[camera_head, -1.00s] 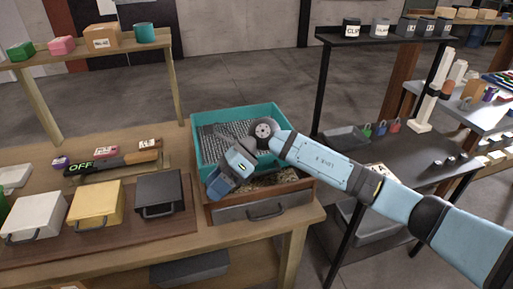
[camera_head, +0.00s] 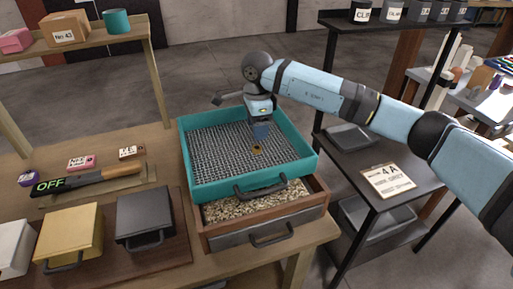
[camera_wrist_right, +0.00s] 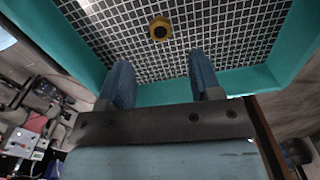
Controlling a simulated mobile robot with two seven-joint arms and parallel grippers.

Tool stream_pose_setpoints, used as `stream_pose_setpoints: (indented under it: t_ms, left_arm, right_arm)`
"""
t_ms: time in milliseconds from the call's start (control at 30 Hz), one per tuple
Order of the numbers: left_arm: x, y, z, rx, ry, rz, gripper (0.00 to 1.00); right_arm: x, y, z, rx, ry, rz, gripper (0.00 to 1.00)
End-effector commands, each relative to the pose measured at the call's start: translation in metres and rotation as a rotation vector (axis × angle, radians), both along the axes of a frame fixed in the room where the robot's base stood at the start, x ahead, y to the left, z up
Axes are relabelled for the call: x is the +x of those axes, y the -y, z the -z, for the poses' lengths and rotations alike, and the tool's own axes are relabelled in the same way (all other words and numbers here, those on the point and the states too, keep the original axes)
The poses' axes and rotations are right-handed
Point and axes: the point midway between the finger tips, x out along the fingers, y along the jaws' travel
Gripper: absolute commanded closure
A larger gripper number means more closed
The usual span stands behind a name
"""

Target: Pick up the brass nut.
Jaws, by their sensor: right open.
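The brass nut (camera_head: 257,150) lies on the wire mesh inside the teal sieve tray (camera_head: 188,150). It also shows in the right wrist view (camera_wrist_right: 160,29) as a small yellow ring with a dark centre, ahead of the fingers. My right gripper (camera_head: 260,134) hangs over the tray, pointing down, close to the nut. In the right wrist view the two blue fingers (camera_wrist_right: 158,85) are apart, with nothing between them. The nut lies beyond the fingertips, roughly in line with the gap. My left gripper is not in view.
The sieve tray rests on a wooden drawer box (camera_head: 300,225) with grainy filling. White, yellow (camera_head: 72,235) and dark grey (camera_head: 144,215) lidded boxes stand at left. A detector bar reading OFF (camera_head: 90,180) lies behind them. A dark shelf with a 4A sign (camera_head: 388,182) stands at right.

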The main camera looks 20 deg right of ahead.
Motion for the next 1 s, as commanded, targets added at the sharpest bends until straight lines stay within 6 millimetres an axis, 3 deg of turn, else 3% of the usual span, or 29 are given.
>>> stream_pose_setpoints:
  t_ms: [367, 600, 867, 1000]
  left_arm:
    - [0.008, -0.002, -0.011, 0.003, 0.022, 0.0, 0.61]
    - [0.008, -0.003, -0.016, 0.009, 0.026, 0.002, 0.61]
    - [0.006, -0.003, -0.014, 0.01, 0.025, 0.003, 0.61]
    - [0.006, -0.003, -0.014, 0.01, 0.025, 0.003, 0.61]
  right_arm:
    - [0.0, -0.001, 0.03, 0.001, -0.002, 0.001, 0.42]
    - [0.0, -0.001, 0.065, 0.002, -0.002, 0.001, 0.42]
    - [0.0, -0.001, 0.07, 0.002, 0.001, 0.0, 0.42]
    - [0.0, -0.001, 0.07, 0.002, 0.001, 0.0, 0.74]
